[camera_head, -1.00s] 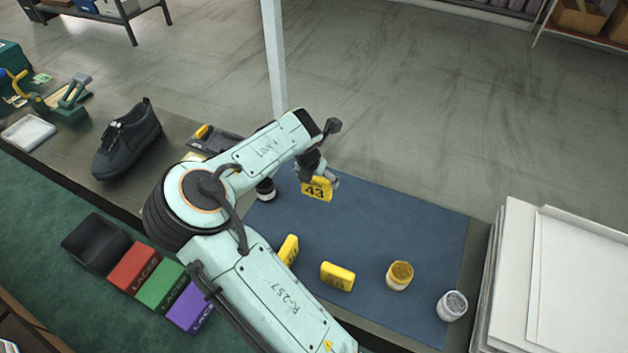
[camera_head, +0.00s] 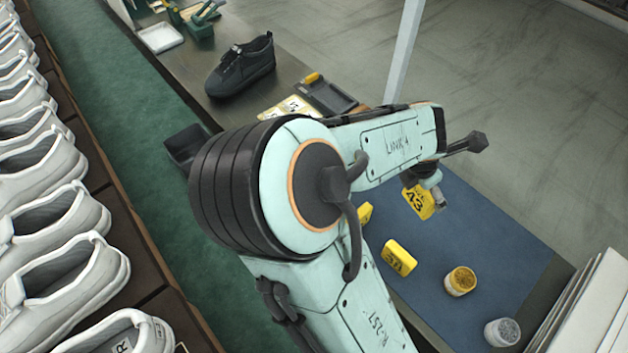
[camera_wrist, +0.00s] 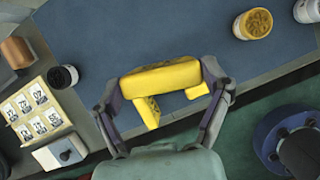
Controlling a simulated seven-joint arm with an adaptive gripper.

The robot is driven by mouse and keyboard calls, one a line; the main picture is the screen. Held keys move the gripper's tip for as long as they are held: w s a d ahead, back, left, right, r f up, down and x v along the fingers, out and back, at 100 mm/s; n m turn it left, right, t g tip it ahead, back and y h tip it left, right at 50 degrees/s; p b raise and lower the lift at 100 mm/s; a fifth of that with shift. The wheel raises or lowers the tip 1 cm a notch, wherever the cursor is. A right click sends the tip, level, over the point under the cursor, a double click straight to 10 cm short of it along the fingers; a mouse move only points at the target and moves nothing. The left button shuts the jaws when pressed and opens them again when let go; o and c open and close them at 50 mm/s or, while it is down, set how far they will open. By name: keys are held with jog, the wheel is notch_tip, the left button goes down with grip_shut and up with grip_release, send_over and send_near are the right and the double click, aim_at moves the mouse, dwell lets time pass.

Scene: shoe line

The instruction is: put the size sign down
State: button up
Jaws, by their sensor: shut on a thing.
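My gripper (camera_head: 430,184) is shut on a yellow size sign (camera_head: 418,203) marked 43, over the far part of the blue mat (camera_head: 520,250). The sign looks tilted in the head view; whether it touches the mat I cannot tell. In the wrist view the sign (camera_wrist: 160,78) lies between my two fingers (camera_wrist: 163,84). Two more yellow signs stand on the mat: one (camera_head: 398,257) nearer the front, one (camera_head: 364,213) partly behind my arm. In the wrist view parts of these (camera_wrist: 148,112) (camera_wrist: 197,91) show beyond the held sign.
A jar with a yellow top (camera_head: 460,281) and a grey-topped jar (camera_head: 502,332) stand on the mat's right part. White boards (camera_head: 590,310) stack at the right. A black shoe (camera_head: 240,66) and black tray (camera_head: 328,95) lie on the bench. White shoes (camera_head: 50,215) line the left.

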jog(key=a+n, duration=0.2)
jog(key=a, duration=1.5)
jog(key=shift+n+t+y, duration=0.3)
jog(key=shift+t+y, duration=0.1)
jog(key=shift+w+a+f, duration=0.75)
jog(key=shift+w+f, duration=1.3)
jog(key=shift+w+a+f, duration=0.75)
jog(key=shift+w+f, duration=1.25)
jog(key=shift+f, duration=0.05)
jog(key=shift+w+a+f, duration=0.75)
jog(key=shift+w+f, duration=1.3)
jog(key=shift+f, duration=0.25)
jog(key=shift+f, duration=0.15)
jog(key=o, duration=1.1)
jog(key=shift+o, duration=0.2)
